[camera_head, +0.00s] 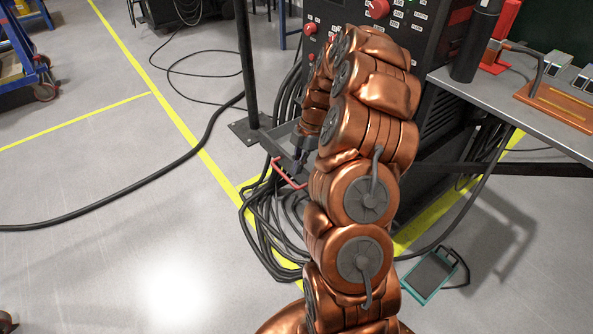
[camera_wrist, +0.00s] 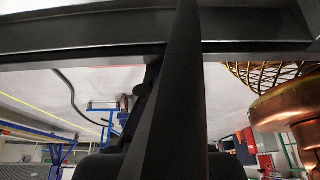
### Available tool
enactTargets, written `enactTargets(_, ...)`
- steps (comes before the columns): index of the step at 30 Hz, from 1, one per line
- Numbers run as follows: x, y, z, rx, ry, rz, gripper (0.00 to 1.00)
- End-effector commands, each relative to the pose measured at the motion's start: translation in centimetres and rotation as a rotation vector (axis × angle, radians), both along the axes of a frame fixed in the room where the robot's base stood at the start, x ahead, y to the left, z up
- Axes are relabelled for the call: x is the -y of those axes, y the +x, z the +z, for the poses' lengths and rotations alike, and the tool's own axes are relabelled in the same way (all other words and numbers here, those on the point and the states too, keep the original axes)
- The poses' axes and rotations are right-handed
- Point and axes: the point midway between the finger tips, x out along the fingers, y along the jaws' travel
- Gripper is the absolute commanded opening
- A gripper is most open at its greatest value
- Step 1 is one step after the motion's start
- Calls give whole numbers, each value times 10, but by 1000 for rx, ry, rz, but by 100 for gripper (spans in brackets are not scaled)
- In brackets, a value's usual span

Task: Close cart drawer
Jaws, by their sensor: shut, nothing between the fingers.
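The dark cart (camera_head: 437,60) with a control panel of red knobs stands behind my copper arm in the head view. A grey drawer-like part (camera_head: 280,134) juts out at its lower left, with a red bar handle (camera_head: 287,175) in front. My arm hides much of this part, so how far it is open is unclear. My gripper (camera_head: 298,160) is dark, shut and empty, and points down close to the handle. I cannot tell whether they touch. In the wrist view a dark upright shape fills the middle and a dark beam (camera_wrist: 80,35) crosses the top.
A grey table (camera_head: 500,100) with a black cylinder (camera_head: 475,40) stands at the right. A dark post (camera_head: 247,60) rises left of the cart. Coiled black cables (camera_head: 262,225) lie on the floor below. A teal-edged pedal (camera_head: 428,277) lies at lower right. The left floor is mostly clear.

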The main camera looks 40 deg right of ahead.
Motion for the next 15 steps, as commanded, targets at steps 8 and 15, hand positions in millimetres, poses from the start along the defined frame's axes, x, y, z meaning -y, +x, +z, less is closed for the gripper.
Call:
enactTargets(8,29,1,0,1,-1,4,0)
enactTargets(15,34,0,1,1,-2,2,0)
